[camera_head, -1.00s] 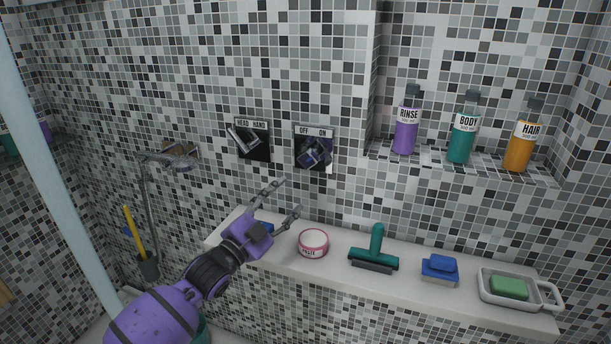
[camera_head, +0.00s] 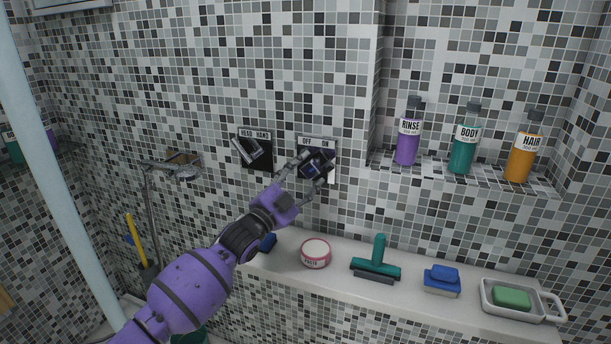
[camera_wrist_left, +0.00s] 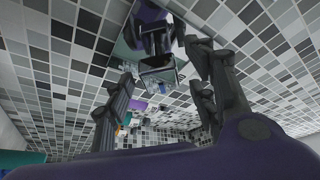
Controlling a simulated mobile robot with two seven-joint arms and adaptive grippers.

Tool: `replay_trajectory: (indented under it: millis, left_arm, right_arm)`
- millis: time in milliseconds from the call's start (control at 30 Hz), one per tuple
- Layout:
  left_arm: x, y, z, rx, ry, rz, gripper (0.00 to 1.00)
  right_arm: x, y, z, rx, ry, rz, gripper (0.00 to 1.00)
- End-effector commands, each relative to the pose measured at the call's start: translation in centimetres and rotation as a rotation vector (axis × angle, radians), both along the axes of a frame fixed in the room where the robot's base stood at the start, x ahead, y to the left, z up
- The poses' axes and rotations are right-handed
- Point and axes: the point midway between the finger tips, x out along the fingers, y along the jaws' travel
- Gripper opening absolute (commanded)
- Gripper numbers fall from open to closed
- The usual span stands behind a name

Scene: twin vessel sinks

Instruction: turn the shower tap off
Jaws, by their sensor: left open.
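The shower tap is a dark reflective plate (camera_head: 328,147) on the tiled wall, its OFF/ON label partly covered by my gripper. A small dark handle (camera_head: 314,165) sticks out of it; it also shows in the left wrist view (camera_wrist_left: 157,66). Which way the handle is set is hard to tell. My left gripper (camera_head: 312,169) is open at the tap, one finger on each side of the handle. In the left wrist view the two fingers (camera_wrist_left: 163,70) stand apart with the handle between and beyond them. Contact cannot be made out. My right gripper is not in view.
A HEAD/HAND lever plate (camera_head: 256,154) is just left of the tap. Below is a ledge with a paste tub (camera_head: 316,254), squeegee (camera_head: 377,262), blue sponge (camera_head: 442,280) and soap dish (camera_head: 550,308). Bottles (camera_head: 466,140) stand in the right niche. A hand shower (camera_head: 175,169) hangs left.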

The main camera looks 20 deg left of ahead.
Motion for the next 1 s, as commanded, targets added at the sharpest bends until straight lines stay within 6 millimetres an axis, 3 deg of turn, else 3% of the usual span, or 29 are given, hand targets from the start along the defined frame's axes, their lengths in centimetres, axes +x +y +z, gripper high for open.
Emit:
replay_trajectory:
  millis: [33, 400, 733, 1000]
  left_arm:
    - [-0.01, 0.0, -0.03, -0.001, 0.0, 0.0, 0.52]
    - [-0.04, 0.01, -0.03, -0.001, 0.0, 0.0, 0.06]
    - [-0.05, -0.05, -0.09, -0.066, 0.003, 0.001, 0.06]
    - [-0.05, -0.22, -0.2, -0.256, 0.011, 0.001, 0.06]
  right_arm:
    - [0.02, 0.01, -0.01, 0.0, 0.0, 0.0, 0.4]
    - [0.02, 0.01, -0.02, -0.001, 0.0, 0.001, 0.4]
    - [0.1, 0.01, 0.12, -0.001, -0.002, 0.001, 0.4]
    - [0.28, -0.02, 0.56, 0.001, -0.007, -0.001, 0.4]
